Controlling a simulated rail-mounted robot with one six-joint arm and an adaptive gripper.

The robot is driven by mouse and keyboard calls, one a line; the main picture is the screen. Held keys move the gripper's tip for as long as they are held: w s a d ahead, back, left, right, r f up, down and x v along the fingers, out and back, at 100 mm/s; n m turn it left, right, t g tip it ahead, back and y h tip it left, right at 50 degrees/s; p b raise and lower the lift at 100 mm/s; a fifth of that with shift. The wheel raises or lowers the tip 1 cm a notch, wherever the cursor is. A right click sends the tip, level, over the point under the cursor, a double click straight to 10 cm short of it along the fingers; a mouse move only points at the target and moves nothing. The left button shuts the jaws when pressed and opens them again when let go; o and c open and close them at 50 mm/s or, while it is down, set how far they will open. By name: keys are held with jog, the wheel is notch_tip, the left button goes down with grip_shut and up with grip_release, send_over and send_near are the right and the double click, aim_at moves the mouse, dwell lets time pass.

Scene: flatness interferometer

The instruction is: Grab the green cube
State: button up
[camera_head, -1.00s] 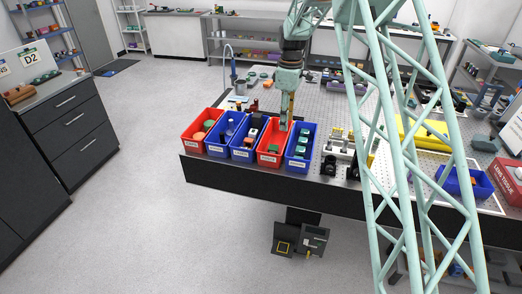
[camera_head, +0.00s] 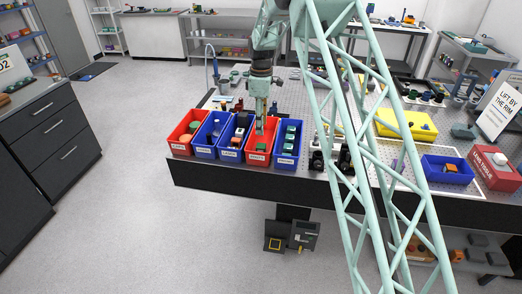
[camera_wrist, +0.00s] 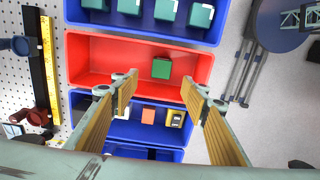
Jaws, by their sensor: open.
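The green cube (camera_wrist: 161,68) lies in a red bin (camera_wrist: 90,52) in the wrist view, a little right of the bin's middle. My gripper (camera_wrist: 158,84) is open, its two fingers apart, with the cube between and beyond the fingertips in that view. The fingers do not touch the cube. In the head view my gripper (camera_head: 260,129) reaches down over the red bin (camera_head: 258,157), the fourth in the row. The cube itself is hard to make out there.
A blue bin (camera_head: 287,161) with several green blocks stands beside the red bin. Other blue bins (camera_head: 205,151) and a red bin (camera_head: 179,148) stand on the left. A yellow tray (camera_head: 425,132) and a small blue bin (camera_head: 465,178) are to the right on the perforated table.

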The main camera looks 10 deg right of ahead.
aim_at(261, 145)
jog(key=shift+f, duration=3.9)
jog(key=shift+s+f+p, duration=0.15)
jog(key=shift+f+p, duration=0.4)
jog(key=shift+f, duration=2.05)
jog(key=c, duration=1)
jog(key=shift+r, duration=0.15)
